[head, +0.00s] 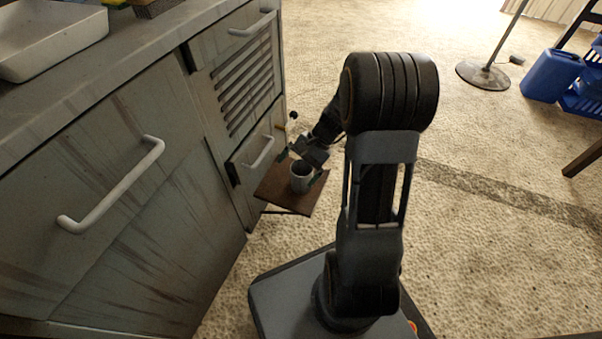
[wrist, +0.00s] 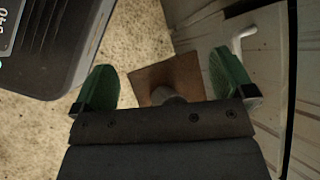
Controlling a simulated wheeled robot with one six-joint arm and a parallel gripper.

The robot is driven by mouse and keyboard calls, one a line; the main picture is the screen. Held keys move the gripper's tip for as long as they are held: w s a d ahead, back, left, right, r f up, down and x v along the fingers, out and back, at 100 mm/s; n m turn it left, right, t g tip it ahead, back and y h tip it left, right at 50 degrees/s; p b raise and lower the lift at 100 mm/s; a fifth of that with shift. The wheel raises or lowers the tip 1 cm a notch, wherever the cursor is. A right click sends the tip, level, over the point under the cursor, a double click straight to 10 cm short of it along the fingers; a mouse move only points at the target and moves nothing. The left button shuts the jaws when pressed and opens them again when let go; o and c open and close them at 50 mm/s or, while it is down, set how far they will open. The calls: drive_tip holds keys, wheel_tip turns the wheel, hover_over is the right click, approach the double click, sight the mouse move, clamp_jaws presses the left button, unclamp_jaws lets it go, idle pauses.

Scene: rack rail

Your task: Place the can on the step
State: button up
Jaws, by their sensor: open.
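A small grey can (head: 300,180) stands upright on the brown step (head: 286,201), a low flat board beside the cabinet. My gripper (head: 304,166) is at the can, with its fingers on either side of it. In the wrist view my gripper (wrist: 165,90) has its two green fingers spread wide. The can (wrist: 163,95) shows partly between them there, with its lower part hidden behind the gripper body. The step (wrist: 182,72) lies beyond it. I cannot tell whether either finger touches the can.
A grey cabinet (head: 160,110) with white handles stands left of the step, with a white tray (head: 50,38) on top. A stand base (head: 483,75) and a blue jug (head: 551,74) are at the far right. The carpet between is clear.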

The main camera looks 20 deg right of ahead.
drive_tip(key=s+a+r+n+t+h, duration=0.3)
drive_tip(key=s+r+n+t+h, duration=0.1)
drive_tip(key=s+r+n+h, duration=0.4)
drive_tip(key=shift+s+a+r+n, duration=0.15)
drive_tip(key=shift+s+r+n, duration=0.45)
drive_tip(key=shift+r+n, duration=0.4)
drive_tip(key=w+d+r+t+h+p, duration=0.1)
drive_tip(key=w+d+r+p, duration=0.1)
drive_tip(key=r+p, duration=1.75)
drive_tip(key=w+d+r+t+p, duration=0.1)
drive_tip(key=r+p, duration=1.7)
drive_tip(key=r, duration=0.3)
drive_tip(key=shift+g+y, duration=0.3)
drive_tip(key=shift+g, duration=0.3)
drive_tip(key=s+a+p, duration=0.1)
drive_tip(key=s+a, duration=0.2)
drive_tip(key=shift+s+a, duration=0.15)
drive_tip(key=shift+a, duration=0.05)
drive_tip(key=shift+c, duration=0.3)
